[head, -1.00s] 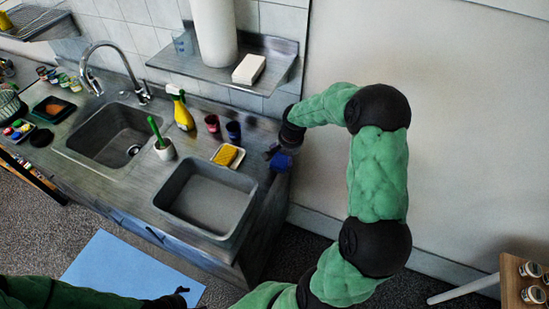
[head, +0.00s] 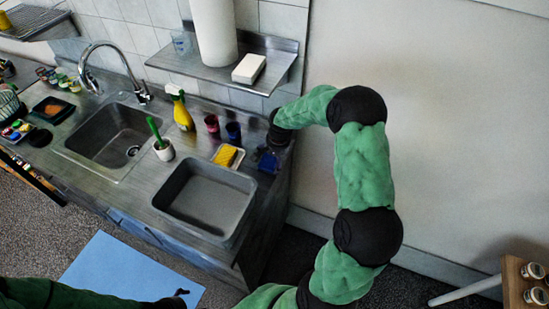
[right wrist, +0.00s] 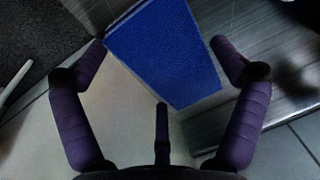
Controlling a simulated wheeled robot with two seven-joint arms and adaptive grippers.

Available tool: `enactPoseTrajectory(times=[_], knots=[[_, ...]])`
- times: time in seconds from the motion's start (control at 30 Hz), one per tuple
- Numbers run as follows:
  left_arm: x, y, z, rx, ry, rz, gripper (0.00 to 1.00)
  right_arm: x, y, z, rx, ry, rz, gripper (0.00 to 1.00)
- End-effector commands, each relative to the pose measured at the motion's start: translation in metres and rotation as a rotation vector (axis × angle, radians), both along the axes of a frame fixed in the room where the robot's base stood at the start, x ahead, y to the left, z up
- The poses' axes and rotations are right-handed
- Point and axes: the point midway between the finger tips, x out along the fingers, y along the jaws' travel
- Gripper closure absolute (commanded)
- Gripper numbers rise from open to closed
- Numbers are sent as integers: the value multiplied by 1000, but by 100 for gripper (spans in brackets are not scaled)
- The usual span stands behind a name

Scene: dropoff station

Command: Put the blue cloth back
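The blue cloth (head: 268,162) is at the right end of the counter, beside the yellow sponge's dish. In the right wrist view the cloth (right wrist: 165,55) is a flat, deep-blue, textured piece spanning the space between the fingers. My right gripper (head: 267,148) points down at it.
A yellow sponge (head: 227,155) in a dish, a grey tub (head: 182,220), dark cups (head: 233,132) and a yellow spray bottle (head: 183,116) stand close by. A shelf (head: 218,72) hangs above. A wooden stand (head: 517,280) is at lower right.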

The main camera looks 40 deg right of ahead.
Motion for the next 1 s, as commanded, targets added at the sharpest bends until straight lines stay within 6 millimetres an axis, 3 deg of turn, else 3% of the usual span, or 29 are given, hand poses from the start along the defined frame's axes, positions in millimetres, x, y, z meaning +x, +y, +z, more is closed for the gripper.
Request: enactPoseTrajectory(times=[0.4,0.8,1.0], knots=[[0,0,1,0,0,0,16,0,0,-4,1,1,0,0],[0,0,11,0,0,0,16,-14,2,56,-3,-5,0,0],[0,0,13,0,0,0,16,-18,3,69,-1,-2,0,0]])
